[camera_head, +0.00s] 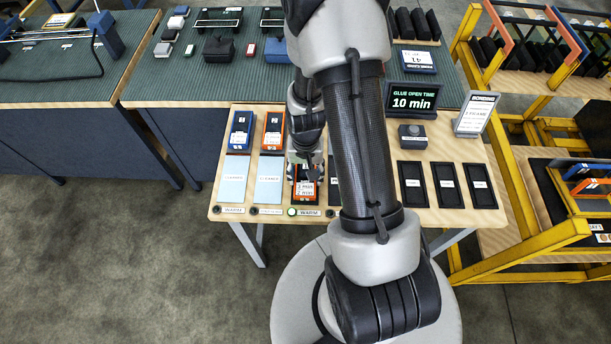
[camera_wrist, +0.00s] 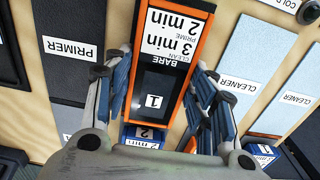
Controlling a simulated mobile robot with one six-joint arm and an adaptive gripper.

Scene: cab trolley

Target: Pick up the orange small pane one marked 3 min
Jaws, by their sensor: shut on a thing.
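An orange-framed pane (camera_wrist: 194,62) with a dark face is between the fingers of my gripper (camera_wrist: 157,85) in the wrist view. Its white label reads "3 min clean, 2 min prime", with "BARE" and a "1" below. My gripper is shut on its two long sides. In the head view the orange pane (camera_head: 305,190) shows below my gripper (camera_head: 305,162), at the front place marked WARM. I cannot tell whether it is touching the table. My arm and fingers hide part of it.
A blue pane (camera_head: 241,132) and another orange pane (camera_head: 272,132) lie in the back row. Light blue cleaner pads (camera_head: 235,178) are left of the held pane. A dark primer pad (camera_wrist: 72,88) is beside it. Black trays (camera_head: 412,184) and a "10 min" display (camera_head: 412,101) stand right.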

